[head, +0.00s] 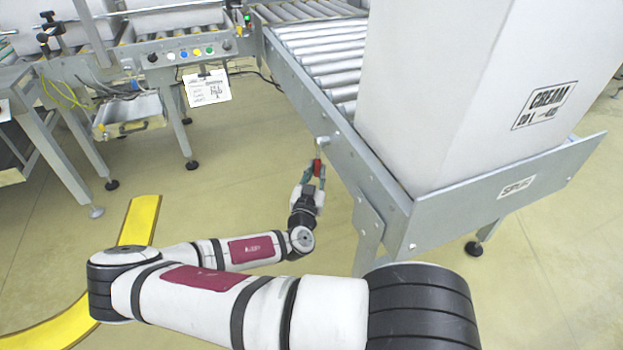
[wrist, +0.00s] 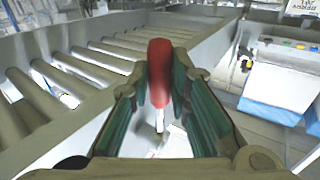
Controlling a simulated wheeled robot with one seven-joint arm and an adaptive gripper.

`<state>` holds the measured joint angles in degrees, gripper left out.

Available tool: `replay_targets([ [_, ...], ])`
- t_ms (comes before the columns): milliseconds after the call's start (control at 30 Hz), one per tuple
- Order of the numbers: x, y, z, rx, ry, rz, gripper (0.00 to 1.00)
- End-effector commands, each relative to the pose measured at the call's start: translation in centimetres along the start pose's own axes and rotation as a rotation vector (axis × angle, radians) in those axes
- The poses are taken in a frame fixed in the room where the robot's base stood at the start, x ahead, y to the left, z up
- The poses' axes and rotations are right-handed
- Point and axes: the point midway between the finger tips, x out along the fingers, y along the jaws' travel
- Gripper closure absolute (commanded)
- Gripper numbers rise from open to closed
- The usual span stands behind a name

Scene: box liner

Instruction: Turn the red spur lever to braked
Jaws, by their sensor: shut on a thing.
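The red spur lever (head: 317,167) is on the near side rail of the spur conveyor (head: 350,152), below a grey pivot piece. In the wrist view its red grip (wrist: 159,72) stands between the green finger pads, with a pale shaft below it. My gripper (head: 313,180) is shut on the red grip; in the wrist view the two fingers (wrist: 162,88) press on it from both sides. The lever's base is partly hidden by the fingers. No label for the braked position is readable.
A large pale box marked CREAM (head: 470,90) stands on the spur rollers above a SPUR label (head: 516,187). A button panel (head: 185,52) and hanging paper (head: 207,88) are at the back left. A yellow floor stripe (head: 140,220) lies left. Open floor surrounds my arm.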

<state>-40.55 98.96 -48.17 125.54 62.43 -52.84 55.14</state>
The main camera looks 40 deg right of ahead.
Motion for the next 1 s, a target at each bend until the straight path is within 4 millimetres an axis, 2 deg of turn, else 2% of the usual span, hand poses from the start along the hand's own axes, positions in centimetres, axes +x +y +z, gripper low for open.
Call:
replay_targets([
  [433, 0.2, 0.1, 0.0, 0.006, 0.007, 0.001, 1.0],
  [467, 0.2, 0.1, 0.0, 0.006, 0.007, 0.001, 0.76],
  [500, 0.2, 0.1, 0.0, 0.006, 0.007, 0.001, 0.74],
  [833, -0.1, 0.0, 0.0, 0.005, 0.006, 0.0, 0.74],
  [1000, -2.1, -0.1, 0.0, 0.007, 0.005, -0.002, 0.74],
])
